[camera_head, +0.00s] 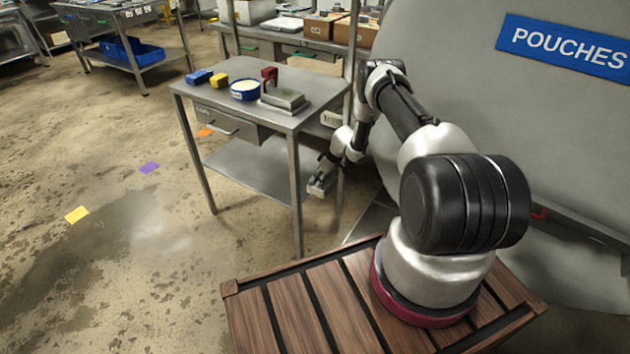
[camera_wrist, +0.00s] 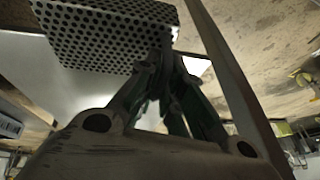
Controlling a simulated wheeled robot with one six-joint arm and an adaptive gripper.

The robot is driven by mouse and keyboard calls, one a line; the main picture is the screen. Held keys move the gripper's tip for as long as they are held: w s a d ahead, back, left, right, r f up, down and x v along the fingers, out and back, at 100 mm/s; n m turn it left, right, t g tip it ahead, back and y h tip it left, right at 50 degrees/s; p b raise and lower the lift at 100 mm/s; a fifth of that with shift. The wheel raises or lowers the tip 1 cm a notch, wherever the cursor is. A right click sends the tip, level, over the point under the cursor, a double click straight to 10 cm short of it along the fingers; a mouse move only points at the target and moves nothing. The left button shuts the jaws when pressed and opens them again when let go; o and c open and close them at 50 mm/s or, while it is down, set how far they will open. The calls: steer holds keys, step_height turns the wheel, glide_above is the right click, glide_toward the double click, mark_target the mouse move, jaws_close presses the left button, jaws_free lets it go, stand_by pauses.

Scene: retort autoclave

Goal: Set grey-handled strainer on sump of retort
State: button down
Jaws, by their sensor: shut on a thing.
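A perforated metal strainer (camera_wrist: 105,35) fills the upper left of the wrist view, at the tips of my gripper (camera_wrist: 163,62). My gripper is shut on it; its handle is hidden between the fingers. In the head view my gripper (camera_head: 320,184) hangs low beside the steel table's right legs, and the strainer is too small there to make out well. The retort (camera_head: 455,75) is the large grey vessel at the right. I cannot make out its sump.
A table leg or post (camera_wrist: 228,75) passes close right of my fingers. Floor at left is open.

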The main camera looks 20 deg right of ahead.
steer(key=shift+r, duration=1.75)
